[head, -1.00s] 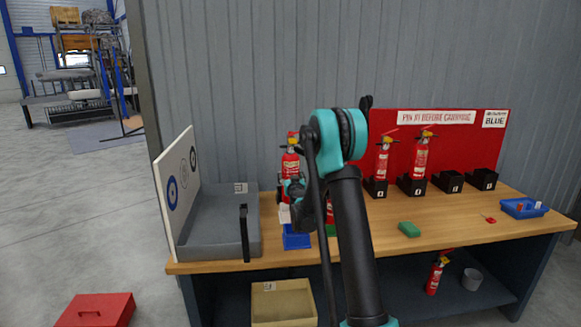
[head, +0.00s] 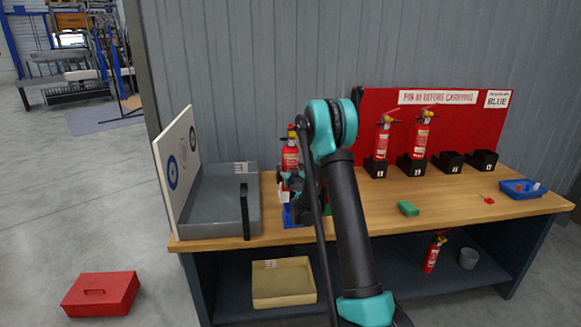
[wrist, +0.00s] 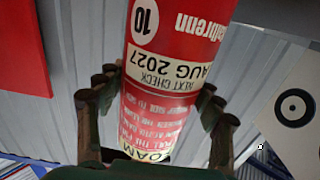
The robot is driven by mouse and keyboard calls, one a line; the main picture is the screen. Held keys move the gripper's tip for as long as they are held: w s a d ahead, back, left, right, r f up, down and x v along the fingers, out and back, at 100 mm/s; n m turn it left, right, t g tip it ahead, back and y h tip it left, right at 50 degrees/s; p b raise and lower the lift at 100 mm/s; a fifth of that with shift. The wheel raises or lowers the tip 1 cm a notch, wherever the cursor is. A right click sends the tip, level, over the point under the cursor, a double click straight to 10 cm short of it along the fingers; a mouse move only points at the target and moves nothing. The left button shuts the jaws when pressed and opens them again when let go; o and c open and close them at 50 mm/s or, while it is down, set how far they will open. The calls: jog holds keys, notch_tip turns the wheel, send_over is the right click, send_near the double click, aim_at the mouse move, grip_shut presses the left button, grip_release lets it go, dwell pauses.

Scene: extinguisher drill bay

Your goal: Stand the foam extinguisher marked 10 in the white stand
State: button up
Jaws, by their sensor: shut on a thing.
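The red foam extinguisher marked 10 (wrist: 155,70) fills the middle of the wrist view, its label upside down there. My gripper (wrist: 158,100) is shut on its body, a finger on each side. In the head view the extinguisher (head: 290,157) is upright above the left part of the bench, with a yellow top. The white stand (head: 285,195) shows only as a small pale patch below it, mostly hidden by my arm. I cannot tell whether the extinguisher's base touches the stand.
A blue stand (head: 291,217) is just in front, a green one partly hidden. A grey tray (head: 215,232) and target board (head: 178,170) stand left. Two extinguishers sit in black stands (head: 376,169) right. A green block (head: 408,208) and blue tray (head: 522,193) lie farther right.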

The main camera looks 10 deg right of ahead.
jog(key=shift+s+f, duration=0.1)
jog(key=shift+f, duration=0.35)
jog(key=o, duration=1.8)
jog(key=shift+o, duration=0.2)
